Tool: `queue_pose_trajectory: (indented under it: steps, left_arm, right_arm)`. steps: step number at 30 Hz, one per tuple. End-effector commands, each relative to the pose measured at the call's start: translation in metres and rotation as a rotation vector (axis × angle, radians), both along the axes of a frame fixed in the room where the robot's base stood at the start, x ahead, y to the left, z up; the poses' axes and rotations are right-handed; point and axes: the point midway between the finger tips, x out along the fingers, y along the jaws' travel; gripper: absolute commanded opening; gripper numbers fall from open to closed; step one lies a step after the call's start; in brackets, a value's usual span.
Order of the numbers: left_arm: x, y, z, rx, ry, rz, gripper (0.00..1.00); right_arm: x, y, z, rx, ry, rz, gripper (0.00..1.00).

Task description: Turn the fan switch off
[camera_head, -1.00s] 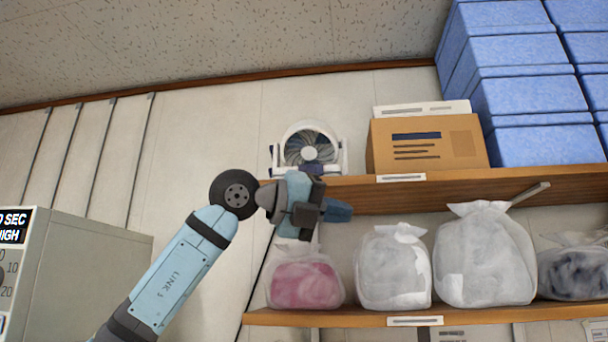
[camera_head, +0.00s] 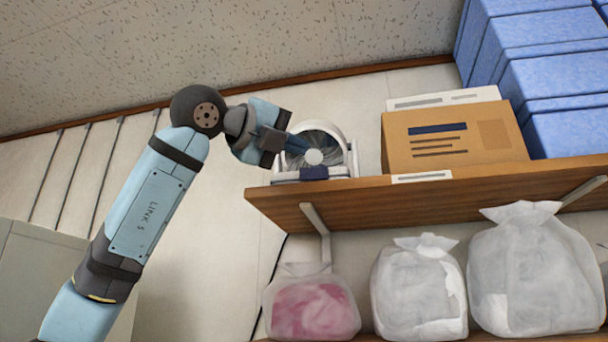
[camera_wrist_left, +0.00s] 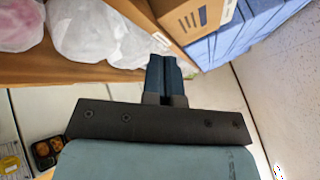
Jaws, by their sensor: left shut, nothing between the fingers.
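A small white fan (camera_head: 322,147) stands at the left end of the upper shelf in the head view. A dark blue block (camera_head: 314,173) shows at the front of its base; I cannot make out the switch or its setting. My left gripper (camera_head: 296,144) is shut and empty, just left of the fan and overlapping its left edge in the picture. I cannot tell whether it touches the fan. In the left wrist view the shut fingers (camera_wrist_left: 171,82) point toward the shelf, and the fan does not show. My right gripper is in neither view.
A cardboard box (camera_head: 455,140) stands right of the fan on the upper shelf (camera_head: 420,203). Blue boxes (camera_head: 545,75) are stacked farther right. White bags (camera_head: 420,290) and a pink-filled bag (camera_head: 312,305) sit below. The wall left of the shelf is clear.

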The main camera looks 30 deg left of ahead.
Motion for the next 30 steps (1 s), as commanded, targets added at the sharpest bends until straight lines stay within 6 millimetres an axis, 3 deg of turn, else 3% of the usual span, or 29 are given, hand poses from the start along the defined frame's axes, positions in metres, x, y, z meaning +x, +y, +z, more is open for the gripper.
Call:
queue_pose_trajectory:
  steps: [5, 16, 22, 30]
  left_arm:
    - [0.010, 0.005, 0.002, -0.001, 0.003, 0.000, 0.00]
    - [0.057, 0.024, 0.003, -0.001, 0.004, 0.000, 0.00]
    - [0.075, 0.031, 0.000, -0.001, 0.002, -0.002, 0.00]
    - [0.081, 0.034, 0.000, 0.000, 0.001, -0.001, 0.00]
  right_arm:
    - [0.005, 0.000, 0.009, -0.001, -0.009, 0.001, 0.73]
    - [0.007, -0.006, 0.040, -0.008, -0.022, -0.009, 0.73]
    - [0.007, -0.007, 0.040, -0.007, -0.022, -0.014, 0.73]
    - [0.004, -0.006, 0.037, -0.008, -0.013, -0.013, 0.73]
